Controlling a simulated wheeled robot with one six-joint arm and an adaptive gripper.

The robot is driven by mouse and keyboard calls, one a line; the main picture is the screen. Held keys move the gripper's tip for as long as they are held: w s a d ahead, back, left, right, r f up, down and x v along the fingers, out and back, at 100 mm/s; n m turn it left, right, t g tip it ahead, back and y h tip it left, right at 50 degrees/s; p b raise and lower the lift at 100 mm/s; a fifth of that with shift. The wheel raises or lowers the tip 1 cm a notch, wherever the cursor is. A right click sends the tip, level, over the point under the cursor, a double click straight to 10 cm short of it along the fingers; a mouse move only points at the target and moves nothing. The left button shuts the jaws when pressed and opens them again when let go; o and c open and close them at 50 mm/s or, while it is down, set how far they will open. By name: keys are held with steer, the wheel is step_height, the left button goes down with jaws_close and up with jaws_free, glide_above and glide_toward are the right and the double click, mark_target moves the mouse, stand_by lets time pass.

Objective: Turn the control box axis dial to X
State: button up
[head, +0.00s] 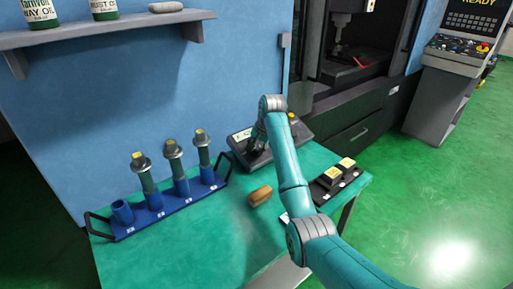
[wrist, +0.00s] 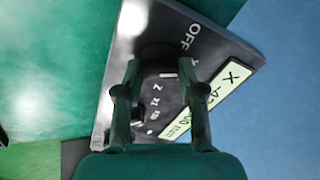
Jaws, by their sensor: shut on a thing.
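The dark control box (head: 298,125) stands at the back of the green table, against the blue wall. Its face (wrist: 215,45) fills much of the wrist view, with the printed word OFF and a pale display (wrist: 212,98) reading X and a number, partly covered by a finger. The dark dial (wrist: 160,53) lies between the fingers of my gripper (wrist: 158,72), which is shut on it. Which mark the dial points at is hidden. In the head view my gripper (head: 257,143) is at the box, and the arm hides part of it.
A blue rack (head: 155,222) with several tool holders stands on the left of the table. A brown block (head: 260,195) lies in front of the box. A black tray (head: 335,190) with two yellow-topped pieces is at the right. The front table area is clear.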

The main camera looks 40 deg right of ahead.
steer(key=shift+m, duration=0.5)
steer(key=o, duration=1.1)
steer(key=shift+o, duration=0.2)
steer(key=shift+r, duration=0.1)
steer(key=v, duration=1.1)
steer(key=shift+s+r, duration=0.2)
steer(key=shift+r, duration=0.15)
